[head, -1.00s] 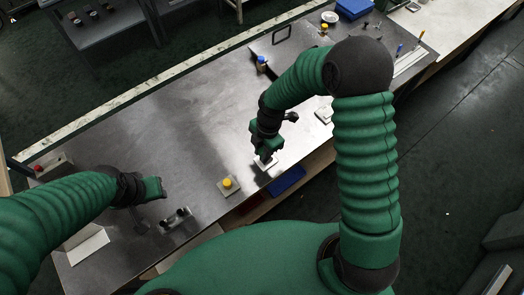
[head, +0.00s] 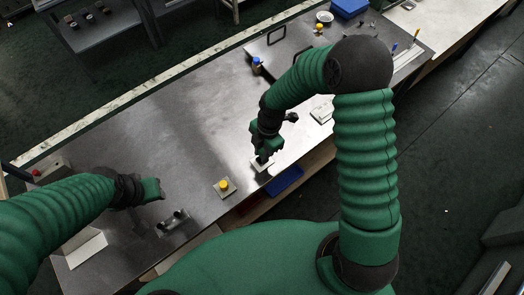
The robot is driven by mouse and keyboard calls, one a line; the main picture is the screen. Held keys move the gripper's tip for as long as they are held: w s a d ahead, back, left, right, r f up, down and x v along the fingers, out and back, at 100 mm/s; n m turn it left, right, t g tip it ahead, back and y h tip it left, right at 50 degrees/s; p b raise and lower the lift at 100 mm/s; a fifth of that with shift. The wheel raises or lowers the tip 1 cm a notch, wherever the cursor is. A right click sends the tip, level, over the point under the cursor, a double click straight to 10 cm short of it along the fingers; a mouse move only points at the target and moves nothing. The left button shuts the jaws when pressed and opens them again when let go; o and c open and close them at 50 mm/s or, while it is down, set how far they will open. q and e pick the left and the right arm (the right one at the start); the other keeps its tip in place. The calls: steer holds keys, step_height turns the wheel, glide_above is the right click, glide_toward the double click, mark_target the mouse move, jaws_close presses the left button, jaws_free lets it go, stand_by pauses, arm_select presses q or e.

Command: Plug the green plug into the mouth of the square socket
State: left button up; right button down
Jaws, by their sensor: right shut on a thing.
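My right gripper (head: 263,154) points down over the middle of the steel bench, near its front edge. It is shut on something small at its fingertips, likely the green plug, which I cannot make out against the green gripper. A small pale square piece (head: 262,166), possibly the square socket, lies right under the fingertips. Its mouth is hidden, and I cannot tell whether the held thing touches it. My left gripper (head: 155,189) hangs over the left part of the bench, away from the pale piece. I cannot tell whether its jaws are open.
A yellow knob on a square plate (head: 224,186) stands left of the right gripper. A dark two-post fixture (head: 173,222) is near the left gripper. A blue bin (head: 285,181) sits below the bench's front edge. The bench's middle left is clear.

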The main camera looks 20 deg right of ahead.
arm_select(q)
steer(key=shift+d+r, duration=0.1)
steer(key=shift+d, duration=0.25)
arm_select(e)
steer(key=shift+d, duration=0.2)
steer(key=shift+a+f, duration=0.3)
arm_select(q)
steer(key=shift+a+f+b, duration=0.35)
steer(key=shift+a+f, duration=0.05)
arm_select(e)
steer(key=shift+f, duration=0.15)
arm_select(q)
steer(key=shift+d, duration=0.1)
arm_select(e)
steer(key=shift+f, duration=0.15)
steer(key=shift+d, duration=0.1)
steer(key=shift+r+p, duration=0.4)
steer(key=shift+p, duration=0.05)
arm_select(q)
steer(key=shift+r, duration=0.4)
steer(key=shift+r, duration=0.1)
arm_select(e)
steer(key=shift+a, duration=0.25)
